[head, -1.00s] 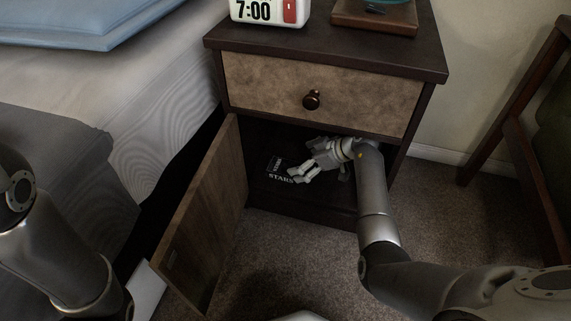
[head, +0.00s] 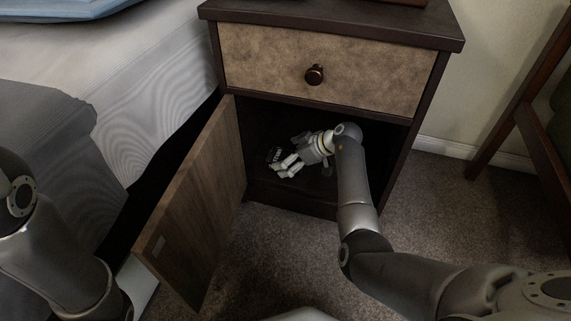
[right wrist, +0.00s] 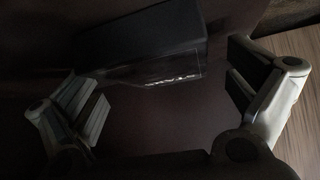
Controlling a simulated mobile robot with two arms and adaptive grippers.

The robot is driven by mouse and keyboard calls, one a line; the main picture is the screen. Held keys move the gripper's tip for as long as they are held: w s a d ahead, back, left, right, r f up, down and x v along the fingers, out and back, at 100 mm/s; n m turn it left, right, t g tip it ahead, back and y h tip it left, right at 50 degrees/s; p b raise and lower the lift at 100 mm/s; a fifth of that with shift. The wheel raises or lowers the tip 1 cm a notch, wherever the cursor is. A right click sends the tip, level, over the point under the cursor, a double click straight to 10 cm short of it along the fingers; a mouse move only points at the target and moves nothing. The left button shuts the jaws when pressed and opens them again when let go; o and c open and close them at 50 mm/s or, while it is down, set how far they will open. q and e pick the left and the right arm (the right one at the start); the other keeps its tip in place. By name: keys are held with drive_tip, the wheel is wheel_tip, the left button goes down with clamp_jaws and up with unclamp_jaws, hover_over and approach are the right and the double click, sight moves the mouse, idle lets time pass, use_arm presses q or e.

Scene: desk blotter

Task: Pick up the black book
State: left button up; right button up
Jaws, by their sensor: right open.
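The black book (head: 274,155) lies inside the open lower compartment of the nightstand (head: 330,33), near its left side. In the head view my right gripper (head: 282,172) reaches into the compartment and covers most of the book. In the right wrist view the book (right wrist: 150,48) shows its dark cover and a spine with faint pale lettering. My right gripper (right wrist: 165,100) is open there, with one finger on each side of the picture. The book lies ahead, between and beyond the fingers, and nothing is held. My left gripper is not in view; only my left arm shows.
The compartment door (head: 196,208) stands swung open to the left. The closed drawer (head: 280,62) is just above the opening. A bed (head: 150,80) is at the left and a wooden chair (head: 520,110) at the right. Carpet (head: 270,255) is clear in front.

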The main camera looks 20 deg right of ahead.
drive_tip(key=shift+r, duration=0.1)
drive_tip(key=shift+c, duration=0.3)
drive_tip(key=c, duration=1.2)
drive_tip(key=shift+r, duration=0.1)
